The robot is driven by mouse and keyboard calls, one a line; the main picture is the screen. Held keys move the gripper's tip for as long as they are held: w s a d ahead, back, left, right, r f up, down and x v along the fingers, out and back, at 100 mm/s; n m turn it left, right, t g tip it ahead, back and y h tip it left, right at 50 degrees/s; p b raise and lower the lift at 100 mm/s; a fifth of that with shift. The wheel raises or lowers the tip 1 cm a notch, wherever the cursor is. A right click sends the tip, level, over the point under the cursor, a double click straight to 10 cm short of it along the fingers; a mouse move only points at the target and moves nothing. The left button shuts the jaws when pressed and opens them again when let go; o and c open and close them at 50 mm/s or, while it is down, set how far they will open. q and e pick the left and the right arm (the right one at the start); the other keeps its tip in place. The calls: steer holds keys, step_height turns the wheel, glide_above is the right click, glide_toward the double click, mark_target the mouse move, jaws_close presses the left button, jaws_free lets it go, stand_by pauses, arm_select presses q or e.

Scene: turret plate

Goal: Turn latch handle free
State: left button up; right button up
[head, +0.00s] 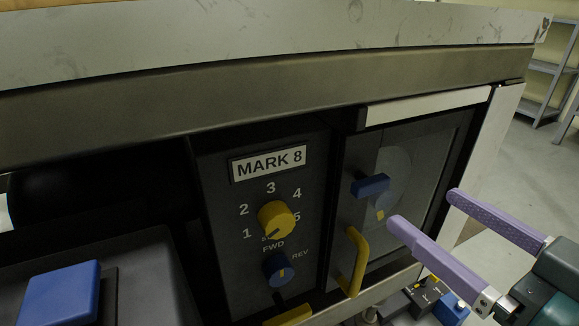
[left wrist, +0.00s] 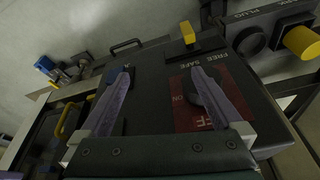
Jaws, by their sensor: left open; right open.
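In the left wrist view a yellow lever (left wrist: 188,33) stands on the dark panel close to the words FREE and SAFE; it may be the latch handle. My left gripper (left wrist: 162,75) is open, its two purple fingers pointing toward that panel, with the lever beyond the tips. My right gripper (head: 424,208) is open and empty, right of both. My left gripper does not show in the head view.
The MARK 8 panel (head: 250,215) has a yellow dial (head: 276,219) and a blue knob (head: 278,268). A blue block (head: 58,294) sits at lower left. The light countertop (head: 250,40) overhangs the panels. A yellow knob (left wrist: 302,42) sticks out at right in the left wrist view.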

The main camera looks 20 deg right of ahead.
mark_target(375, 188)
steer(key=shift+t+h, duration=0.3)
steer(key=w+f+b, duration=0.1)
steer(key=w, duration=0.1)
steer(key=w+f+b, duration=0.1)
steer(key=w+b, duration=0.1)
steer(key=w, duration=0.1)
steer(key=w+f+b, duration=0.1)
steer(key=w, duration=0.2)
steer(key=shift+a+b, duration=0.15)
steer(key=shift+b, duration=0.15)
arm_select(q)
step_height(375, 188, down, 6)
steer(key=shift+a, duration=0.4)
arm_select(e)
steer(key=shift+w+a+r, duration=0.1)
steer(key=shift+w, duration=0.65)
steer(key=shift+c, duration=0.2)
steer(key=c, duration=1.3)
arm_select(q)
steer(key=shift+a, duration=0.15)
arm_select(e)
steer(key=shift+c, duration=0.2)
